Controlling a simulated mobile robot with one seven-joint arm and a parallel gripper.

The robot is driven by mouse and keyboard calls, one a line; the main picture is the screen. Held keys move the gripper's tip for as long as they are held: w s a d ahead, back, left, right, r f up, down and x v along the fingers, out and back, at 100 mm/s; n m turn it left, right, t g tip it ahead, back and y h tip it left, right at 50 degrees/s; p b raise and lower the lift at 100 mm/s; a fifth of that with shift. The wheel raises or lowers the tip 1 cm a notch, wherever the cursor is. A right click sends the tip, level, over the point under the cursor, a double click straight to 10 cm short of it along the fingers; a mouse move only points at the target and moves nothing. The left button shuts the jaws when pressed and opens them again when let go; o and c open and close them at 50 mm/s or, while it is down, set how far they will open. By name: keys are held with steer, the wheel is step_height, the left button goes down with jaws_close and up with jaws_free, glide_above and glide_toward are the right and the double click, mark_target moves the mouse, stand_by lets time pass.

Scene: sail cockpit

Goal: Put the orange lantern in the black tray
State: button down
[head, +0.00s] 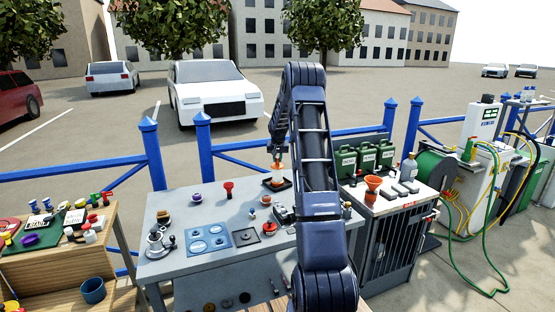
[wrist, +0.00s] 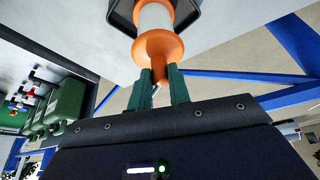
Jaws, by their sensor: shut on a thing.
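The orange lantern (wrist: 157,48) has a pale middle between orange ends. My gripper (wrist: 160,90) is shut on its top end, the two green fingers one on each side. In the head view my gripper (head: 277,150) points down at the back of the grey workbench, with the lantern (head: 277,165) below it. The black tray (head: 287,186) lies on the bench directly under the lantern, and its dark rim also shows past the lantern in the wrist view (wrist: 115,10). The lantern's lower end is at or just above the tray; I cannot tell whether it touches.
The grey workbench (head: 185,262) also carries a red funnel-like piece (head: 228,187), a purple piece (head: 196,198), a blue plate (head: 207,241) and other small parts. Green cans (head: 365,158) stand on the cabinet to the right. A blue railing (head: 240,160) runs behind the bench.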

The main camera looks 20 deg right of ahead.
steer(key=c, duration=1.3)
jaws_free()
steer(key=v, duration=1.1)
steer(key=s+a+r+n, duration=0.1)
steer(key=s+a+r, duration=0.7)
steer(key=s+r, duration=0.4)
steer(key=s+a+r+n, duration=0.1)
steer(key=s+a, duration=0.2)
steer(key=s, duration=0.5)
steer(key=s+a+r, duration=0.2)
steer(key=s+a, duration=0.1)
steer(key=s, duration=0.4)
steer(key=s+a+f, duration=0.1)
steer(key=s+a, duration=0.1)
steer(key=s, duration=0.7)
steer(key=s+a+f+n+y, duration=0.1)
steer(key=s+a+f, duration=0.1)
steer(key=s, duration=0.7)
steer(key=s+a+f+n, duration=0.1)
steer(key=s+a+f, duration=0.1)
steer(key=s, duration=0.8)
